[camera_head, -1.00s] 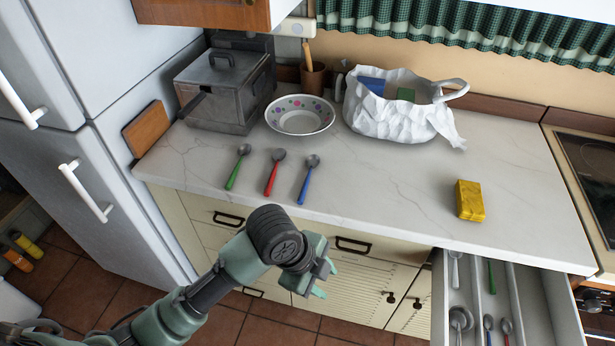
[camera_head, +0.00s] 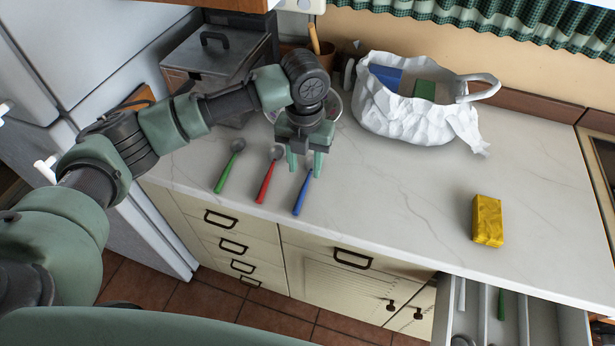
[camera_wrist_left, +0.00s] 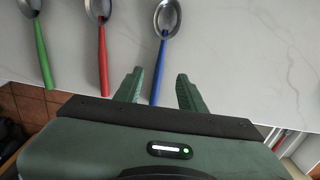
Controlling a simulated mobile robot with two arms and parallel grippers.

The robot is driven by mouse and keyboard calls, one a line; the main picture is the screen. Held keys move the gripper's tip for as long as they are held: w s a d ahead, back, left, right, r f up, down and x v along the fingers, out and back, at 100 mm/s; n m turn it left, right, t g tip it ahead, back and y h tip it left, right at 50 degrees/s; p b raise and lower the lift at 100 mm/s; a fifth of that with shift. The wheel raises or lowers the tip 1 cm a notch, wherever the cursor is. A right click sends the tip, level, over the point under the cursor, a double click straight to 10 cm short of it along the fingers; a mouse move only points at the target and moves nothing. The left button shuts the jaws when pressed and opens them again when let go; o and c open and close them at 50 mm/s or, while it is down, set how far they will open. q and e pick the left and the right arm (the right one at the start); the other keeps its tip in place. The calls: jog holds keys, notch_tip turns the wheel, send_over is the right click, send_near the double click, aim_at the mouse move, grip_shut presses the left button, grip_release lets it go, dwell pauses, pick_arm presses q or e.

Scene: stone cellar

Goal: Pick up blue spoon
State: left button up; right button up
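The blue spoon (camera_head: 302,196) lies on the marble counter (camera_head: 400,200), the rightmost of three spoons in a row. Its bowl is hidden behind my gripper in the head view. My left gripper (camera_head: 305,172) is open above it, fingers pointing down. In the left wrist view the blue handle (camera_wrist_left: 158,75) runs between the two open fingertips (camera_wrist_left: 158,78), with the metal bowl beyond them. I see no contact with the fingers. My right gripper is not in view.
A red spoon (camera_head: 267,181) and a green spoon (camera_head: 227,174) lie to the left. A white bag (camera_head: 410,118) and a yellow sponge (camera_head: 487,220) are to the right. A bowl is mostly hidden behind my gripper. An open drawer (camera_head: 463,300) juts out at lower right.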

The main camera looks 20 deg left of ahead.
aim_at(305, 184)
pick_arm(q)
jog(key=shift+s+f+p, duration=0.15)
jog(key=shift+f+p, duration=0.35)
jog(key=shift+f, duration=0.4)
jog(key=shift+w+f+p, duration=0.3)
jog(key=shift+f+p, duration=0.05)
jog(key=shift+f, duration=0.45)
jog(key=f, duration=0.2)
jog(key=shift+w+f, duration=0.2)
jog(key=shift+f, duration=0.1)
jog(key=shift+s, duration=0.1)
jog(key=c, duration=0.9)
grip_shut()
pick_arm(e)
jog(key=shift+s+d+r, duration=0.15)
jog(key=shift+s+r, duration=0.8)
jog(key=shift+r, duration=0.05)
